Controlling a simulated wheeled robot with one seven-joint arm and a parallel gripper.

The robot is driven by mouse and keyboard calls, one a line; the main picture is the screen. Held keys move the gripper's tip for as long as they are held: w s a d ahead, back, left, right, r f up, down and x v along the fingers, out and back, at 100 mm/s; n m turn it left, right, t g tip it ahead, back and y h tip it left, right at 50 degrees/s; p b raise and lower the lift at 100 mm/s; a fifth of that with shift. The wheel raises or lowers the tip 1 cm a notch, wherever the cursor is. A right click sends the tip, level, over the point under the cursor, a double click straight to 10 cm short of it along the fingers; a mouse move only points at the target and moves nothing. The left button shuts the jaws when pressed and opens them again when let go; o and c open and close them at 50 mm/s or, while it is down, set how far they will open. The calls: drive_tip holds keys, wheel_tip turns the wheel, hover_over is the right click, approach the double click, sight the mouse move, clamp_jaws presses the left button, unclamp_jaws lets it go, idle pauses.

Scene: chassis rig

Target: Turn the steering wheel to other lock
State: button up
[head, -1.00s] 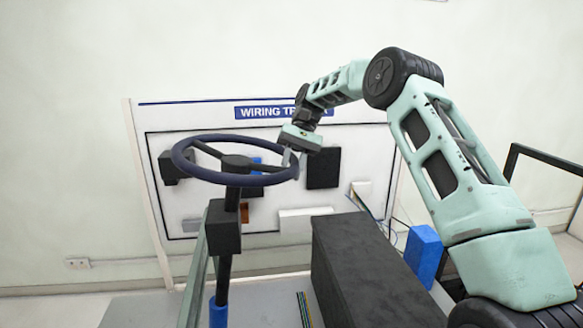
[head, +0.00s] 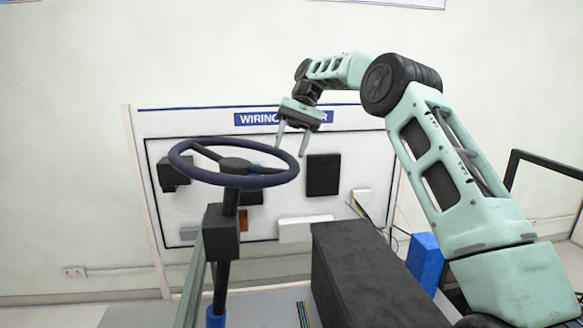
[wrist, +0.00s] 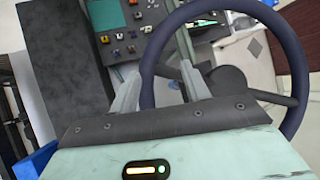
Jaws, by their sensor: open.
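The steering wheel (head: 185,175) is a dark navy ring with dark spokes and a hub, on a dark column at the left of the head view. My gripper (head: 291,142) is above the wheel's right side, fingers pointing down, open and holding nothing. In the wrist view the rim (wrist: 147,75) passes between the spread fingers of the gripper (wrist: 158,82) as seen from above. The head view shows the fingertips close to the right rim; I cannot tell whether they touch it.
A long black box (head: 365,275) stands right of the column, with a blue block (head: 424,258) beyond it. A white wiring board (head: 280,215) with dark modules stands behind the wheel. A dark frame (head: 545,165) is at the far right.

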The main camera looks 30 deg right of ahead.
drive_tip(key=shift+r+p, duration=1.05)
drive_tip(key=shift+r, duration=0.55)
drive_tip(key=shift+f, duration=0.1)
